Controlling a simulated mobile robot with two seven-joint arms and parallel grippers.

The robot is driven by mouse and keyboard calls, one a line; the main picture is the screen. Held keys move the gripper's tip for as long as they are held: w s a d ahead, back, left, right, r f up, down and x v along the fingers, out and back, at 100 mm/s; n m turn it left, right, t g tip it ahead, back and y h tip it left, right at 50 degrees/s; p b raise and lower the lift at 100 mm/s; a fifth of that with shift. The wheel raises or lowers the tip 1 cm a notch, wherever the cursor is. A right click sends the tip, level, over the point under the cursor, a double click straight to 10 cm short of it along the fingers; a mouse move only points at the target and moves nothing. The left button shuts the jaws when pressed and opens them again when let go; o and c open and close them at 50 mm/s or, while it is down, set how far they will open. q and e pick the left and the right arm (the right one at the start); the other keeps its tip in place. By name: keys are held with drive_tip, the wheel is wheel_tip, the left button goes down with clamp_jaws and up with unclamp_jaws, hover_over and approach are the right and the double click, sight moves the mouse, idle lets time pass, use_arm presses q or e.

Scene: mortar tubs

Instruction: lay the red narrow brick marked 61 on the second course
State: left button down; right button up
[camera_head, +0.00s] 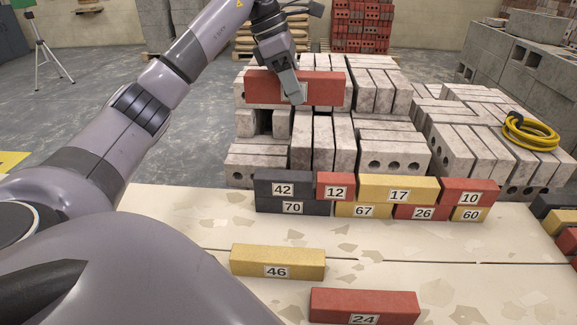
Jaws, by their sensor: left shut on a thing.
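My left gripper (288,84) is shut on a red brick (325,88) and holds it level in the air, above and behind the low brick wall. A finger covers most of its label, so I cannot read the number. The wall's lower course has dark brick 70 (292,208), yellow 67 (363,210), red 26 (422,212) and yellow 60 (470,214). On top lie dark brick 42 (283,189), red 12 (335,187), yellow 17 (398,189) and red 10 (469,191). My right gripper is out of view.
Yellow brick 46 (277,262) and red brick 24 (363,307) lie apart on the pale slab (180,212) in front. Grey block stacks (395,152) stand close behind the wall. A yellow coiled hose (530,132) lies at right. More bricks (558,221) sit at the right edge.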

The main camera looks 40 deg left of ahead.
use_arm(q)
drive_tip(key=b, duration=0.3)
hover_over(299, 175)
drive_tip(key=f, duration=0.9)
drive_tip(key=s+a+f, duration=0.1)
drive_tip(key=f, duration=0.4)
drive_tip(key=shift+f+b, duration=0.65)
drive_tip(key=shift+f, duration=1.7)
drive_tip(key=shift+w, duration=0.1)
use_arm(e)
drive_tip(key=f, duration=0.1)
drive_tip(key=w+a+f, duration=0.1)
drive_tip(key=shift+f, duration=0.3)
use_arm(q)
drive_tip(key=shift+f, duration=0.1)
drive_tip(key=c, duration=0.8)
unclamp_jaws()
drive_tip(key=shift+f, duration=0.25)
drive_tip(key=shift+c, duration=0.2)
drive_tip(key=o, duration=0.4)
drive_tip(key=shift+d, duration=0.1)
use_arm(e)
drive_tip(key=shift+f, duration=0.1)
